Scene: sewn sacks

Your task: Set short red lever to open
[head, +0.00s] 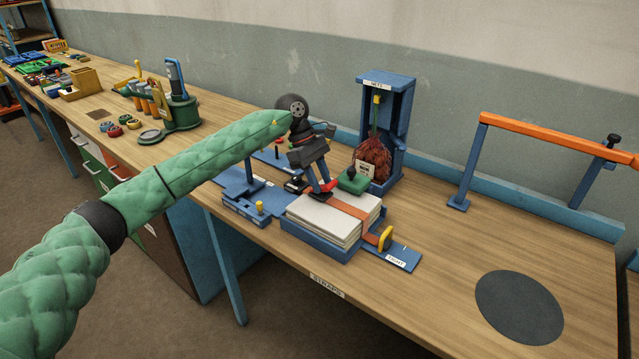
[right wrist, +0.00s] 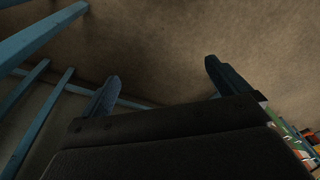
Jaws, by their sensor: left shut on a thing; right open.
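My left gripper (head: 322,190) reaches down over the blue fixture, with its fingers closed around a small red part (head: 329,185), apparently the short red lever. The fingers hide most of this part, so its setting cannot be read. A second red-tipped post (head: 278,143) stands on the blue plate behind, left of the gripper. My right gripper (right wrist: 162,70) is in the right wrist view, its two fingers wide apart with nothing between them.
A stack of white sacks (head: 318,221) under an orange strap sits in a blue tray in front of the gripper. A yellow lever (head: 385,238) stands by a labelled plate. A blue tower (head: 386,100) holds a red net. The bench is clear around a dark disc (head: 519,307).

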